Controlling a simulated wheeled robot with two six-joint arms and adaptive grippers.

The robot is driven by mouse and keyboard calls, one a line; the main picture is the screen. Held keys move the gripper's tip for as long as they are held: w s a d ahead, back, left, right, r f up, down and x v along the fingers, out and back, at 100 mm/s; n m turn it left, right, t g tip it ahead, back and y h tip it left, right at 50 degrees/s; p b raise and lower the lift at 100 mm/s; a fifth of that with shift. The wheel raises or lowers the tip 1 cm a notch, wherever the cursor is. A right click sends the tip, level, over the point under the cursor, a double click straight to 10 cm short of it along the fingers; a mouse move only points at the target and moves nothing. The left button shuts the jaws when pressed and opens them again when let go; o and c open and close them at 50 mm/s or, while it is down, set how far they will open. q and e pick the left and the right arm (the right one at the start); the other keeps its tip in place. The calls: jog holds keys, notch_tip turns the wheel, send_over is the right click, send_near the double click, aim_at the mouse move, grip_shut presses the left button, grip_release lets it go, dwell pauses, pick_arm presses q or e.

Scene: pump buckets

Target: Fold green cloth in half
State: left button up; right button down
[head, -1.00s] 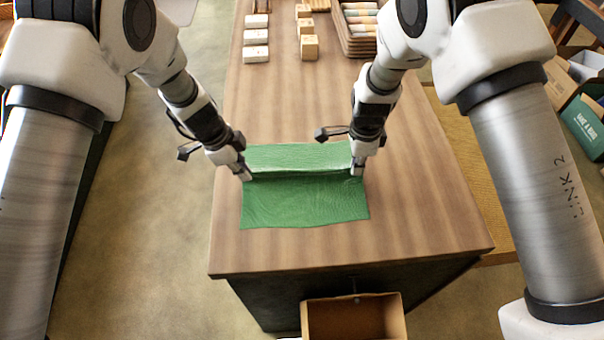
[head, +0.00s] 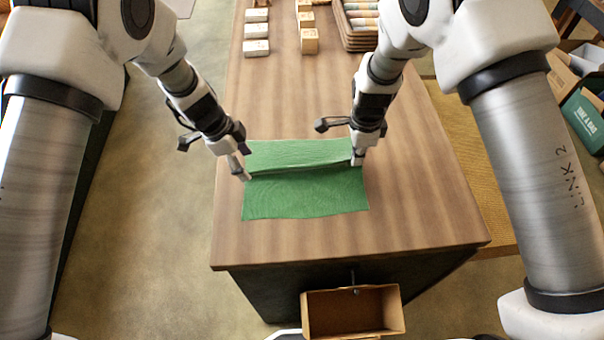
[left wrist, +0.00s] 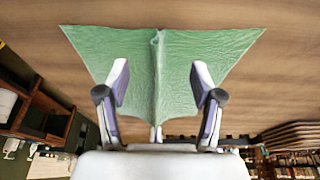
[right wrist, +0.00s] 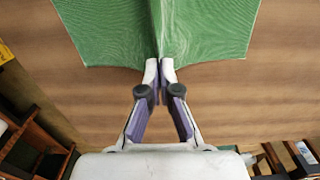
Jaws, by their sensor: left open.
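The green cloth (head: 305,197) lies spread on the wooden table, with a raised crease running across it between my two grippers. My left gripper (head: 246,175) is at the crease's left end. In the left wrist view it (left wrist: 158,85) is open, its fingers apart on either side of the crease, and the cloth (left wrist: 120,65) spreads to both sides. My right gripper (head: 357,160) is at the crease's right end. In the right wrist view its fingertips (right wrist: 159,72) are together, pinching the cloth's ridge at the edge.
White blocks (head: 256,31) and tan blocks (head: 309,41) stand at the table's far end, beside stacked trays (head: 358,42). An open brown box (head: 352,312) is below the front edge. The table (head: 430,215) is clear around the cloth.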

pick_arm(q)
jog(key=o, duration=0.6)
jog(key=shift+y, duration=0.9)
jog(key=r+p, duration=0.4)
jog(key=a+r+p, duration=0.1)
jog(key=r+p, duration=0.1)
jog(key=p, duration=0.1)
pick_arm(e)
notch_tip(320, 180, up, 7)
pick_arm(q)
jog(key=shift+f, duration=0.1)
pick_arm(e)
jog(key=shift+f, duration=0.1)
grip_release()
pick_arm(q)
jog(key=r, duration=0.4)
jog(key=a+r, duration=0.1)
jog(key=r, duration=0.7)
jog(key=shift+a, duration=0.4)
